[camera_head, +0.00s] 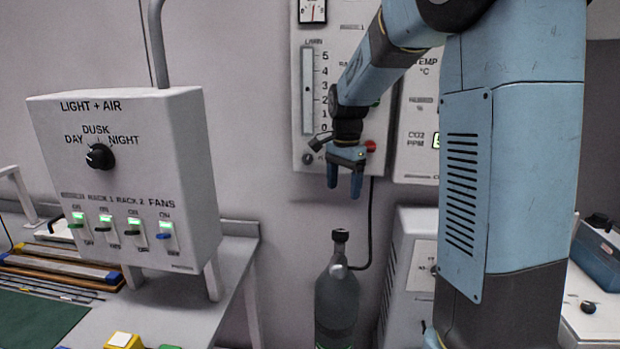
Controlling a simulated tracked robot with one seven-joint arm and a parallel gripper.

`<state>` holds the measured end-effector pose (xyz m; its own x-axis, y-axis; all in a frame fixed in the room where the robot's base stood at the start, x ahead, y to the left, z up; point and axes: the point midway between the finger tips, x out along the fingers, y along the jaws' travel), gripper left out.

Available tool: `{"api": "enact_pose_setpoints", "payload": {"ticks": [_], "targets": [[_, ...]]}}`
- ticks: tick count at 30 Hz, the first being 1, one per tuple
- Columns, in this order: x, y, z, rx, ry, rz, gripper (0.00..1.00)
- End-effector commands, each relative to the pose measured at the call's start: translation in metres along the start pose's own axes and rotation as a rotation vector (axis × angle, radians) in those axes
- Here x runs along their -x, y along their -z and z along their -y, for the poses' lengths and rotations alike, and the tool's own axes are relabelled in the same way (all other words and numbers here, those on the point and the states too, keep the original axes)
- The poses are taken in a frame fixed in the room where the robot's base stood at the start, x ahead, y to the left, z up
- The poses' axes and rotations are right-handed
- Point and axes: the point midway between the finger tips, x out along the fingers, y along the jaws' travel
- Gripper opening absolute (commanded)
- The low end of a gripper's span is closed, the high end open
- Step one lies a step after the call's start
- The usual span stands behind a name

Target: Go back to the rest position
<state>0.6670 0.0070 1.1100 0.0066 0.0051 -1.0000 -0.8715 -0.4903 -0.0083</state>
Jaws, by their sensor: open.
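My gripper (345,186) hangs at the end of my blue arm near the middle of the view. Its fingers point down and stand apart, with nothing between them. It is in front of the wall panel with the flow gauge (308,90) and above the dark gas bottle (337,300), clear of the bottle's top. A red knob (370,146) shows just right of the gripper. My arm column covers much of the right side and hides part of the panels behind it.
A white LIGHT + AIR box (130,190) with a dial and several lit switches stands on the bench (195,315) at left. Flat bars and coloured blocks lie on the bench. A white cabinet (405,250) stands right of the bottle. A blue case (598,255) is at far right.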

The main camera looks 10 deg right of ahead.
Motion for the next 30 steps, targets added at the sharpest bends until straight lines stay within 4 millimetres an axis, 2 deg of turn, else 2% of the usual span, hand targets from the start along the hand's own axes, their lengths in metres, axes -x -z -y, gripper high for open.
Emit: {"api": "enact_pose_setpoints", "payload": {"ticks": [9, 15, 24, 30], "targets": [[0.042, -0.024, -0.059, 0.234, 0.113, -0.033, 0.75], [0.061, -0.045, -0.101, 0.409, 0.178, -0.084, 0.75], [0.076, -0.079, -0.162, 0.667, 0.247, -0.202, 0.75], [0.076, -0.102, -0.201, 0.833, 0.265, -0.302, 0.75]]}}
